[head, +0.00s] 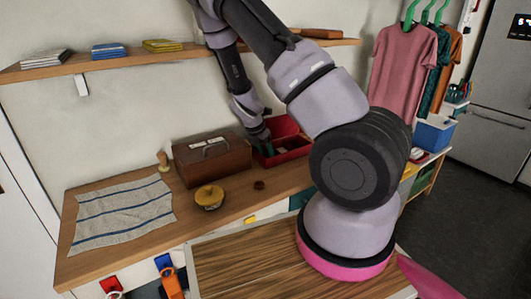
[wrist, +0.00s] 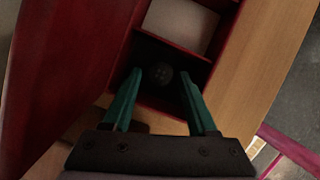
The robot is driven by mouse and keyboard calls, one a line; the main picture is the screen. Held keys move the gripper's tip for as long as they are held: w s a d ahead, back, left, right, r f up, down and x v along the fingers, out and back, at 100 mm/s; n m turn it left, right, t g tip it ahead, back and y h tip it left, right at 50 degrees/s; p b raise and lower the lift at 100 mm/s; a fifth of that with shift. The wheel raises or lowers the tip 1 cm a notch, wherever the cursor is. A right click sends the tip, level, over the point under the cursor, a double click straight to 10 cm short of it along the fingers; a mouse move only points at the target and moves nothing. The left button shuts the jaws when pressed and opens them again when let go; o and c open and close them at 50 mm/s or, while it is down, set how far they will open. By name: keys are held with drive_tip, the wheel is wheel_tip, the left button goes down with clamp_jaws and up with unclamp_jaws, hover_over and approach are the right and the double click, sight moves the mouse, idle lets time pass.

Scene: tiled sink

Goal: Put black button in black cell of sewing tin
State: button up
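The red sewing tin (head: 297,155) stands open on the wooden counter, partly hidden by my arm in the head view. The wrist view looks down into the tin (wrist: 182,52), with a light-floored cell and a dark cell (wrist: 150,45) beside it. The round black button (wrist: 160,74) shows over the dark cell, between my fingertips; whether it rests on the cell floor is hard to tell. My gripper (wrist: 160,80) has green fingers spread apart, with gaps on both sides of the button. In the head view my gripper (head: 264,145) is at the tin's left part.
A brown box (head: 212,160) stands left of the tin. A yellow-topped jar (head: 209,196) and a small dark brown round object (head: 259,185) sit in front. A striped cloth (head: 122,212) lies at left. A shelf (head: 180,51) hangs above.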

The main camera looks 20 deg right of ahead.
drive_tip(key=shift+v, duration=3.9)
drive_tip(key=shift+d, duration=0.1)
